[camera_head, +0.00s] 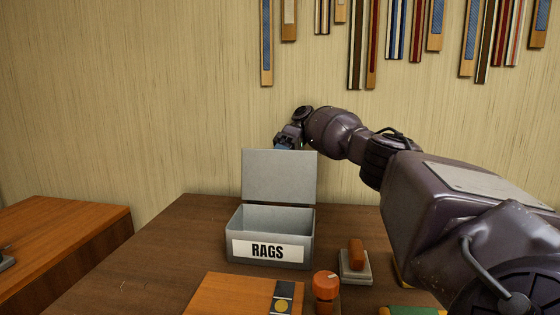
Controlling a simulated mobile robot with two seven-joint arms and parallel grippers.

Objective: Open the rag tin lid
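The rag tin (306,254) is a grey metal box with a white label reading RAGS, standing on the dark wooden table. Its lid (279,176) stands upright at the back edge, so the tin is open and its inside walls show. The tin's floor is hidden. My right gripper (285,142) is just behind and above the lid's top edge. It is small and partly hidden, so I cannot tell whether its fingers are open or whether they touch the lid. My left gripper is not in view.
A wooden board (235,293) lies in front of the tin. An orange-topped stamp (325,288) and a grey block with a brown handle (355,264) stand to its right. Another wooden table (65,235) is at the left. Woven strips (357,45) hang on the wall above. The table left of the tin is clear.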

